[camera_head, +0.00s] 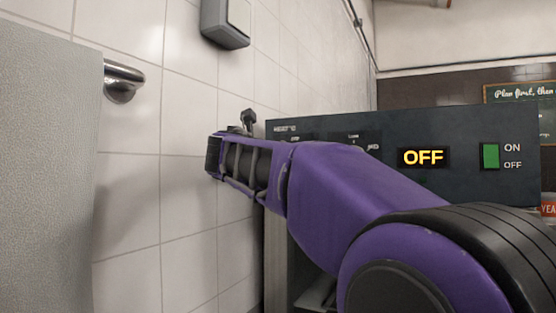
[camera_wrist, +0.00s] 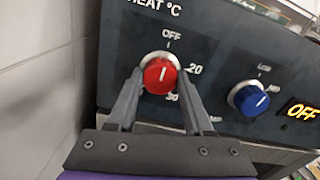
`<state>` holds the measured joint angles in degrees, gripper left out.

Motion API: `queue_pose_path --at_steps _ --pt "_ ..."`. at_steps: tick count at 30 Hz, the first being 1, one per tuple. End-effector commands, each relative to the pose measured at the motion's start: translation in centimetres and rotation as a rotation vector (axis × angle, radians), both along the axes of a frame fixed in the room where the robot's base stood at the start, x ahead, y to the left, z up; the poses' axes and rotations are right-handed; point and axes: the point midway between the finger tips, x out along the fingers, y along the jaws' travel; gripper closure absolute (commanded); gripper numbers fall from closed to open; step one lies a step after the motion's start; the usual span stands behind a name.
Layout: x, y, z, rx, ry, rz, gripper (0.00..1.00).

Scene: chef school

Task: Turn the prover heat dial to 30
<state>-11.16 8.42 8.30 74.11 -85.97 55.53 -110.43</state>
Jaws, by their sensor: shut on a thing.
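The red heat dial (camera_wrist: 161,76) is on the dark control panel (camera_wrist: 215,60) under the label HEAT °C, in the wrist view. Its white mark is near upright, toward OFF above it. The 20 is to its right and the 30 below right, partly beside a finger. My gripper (camera_wrist: 160,74) is shut on the red dial, one finger on each side. In the head view my purple arm covers the dial, and only part of the gripper (camera_head: 248,121) shows at the panel's left end.
A blue dial (camera_wrist: 248,98) sits close right of my fingers. The panel's display (camera_head: 423,157) reads OFF, with a green switch (camera_head: 490,156) beside it. A tiled wall (camera_head: 180,190) runs close along the left. A metal handle (camera_head: 123,80) sticks out at far left.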

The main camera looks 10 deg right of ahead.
Motion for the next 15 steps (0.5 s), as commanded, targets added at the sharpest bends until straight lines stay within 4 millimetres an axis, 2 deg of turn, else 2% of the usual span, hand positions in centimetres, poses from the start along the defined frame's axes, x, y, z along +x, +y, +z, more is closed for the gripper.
queue_pose_path --at_steps 8,15 --pt "0.00 -0.02 -0.02 0.034 -0.025 -0.001 1.00" --pt "0.01 -0.01 -0.07 0.149 -0.108 -0.001 1.00"
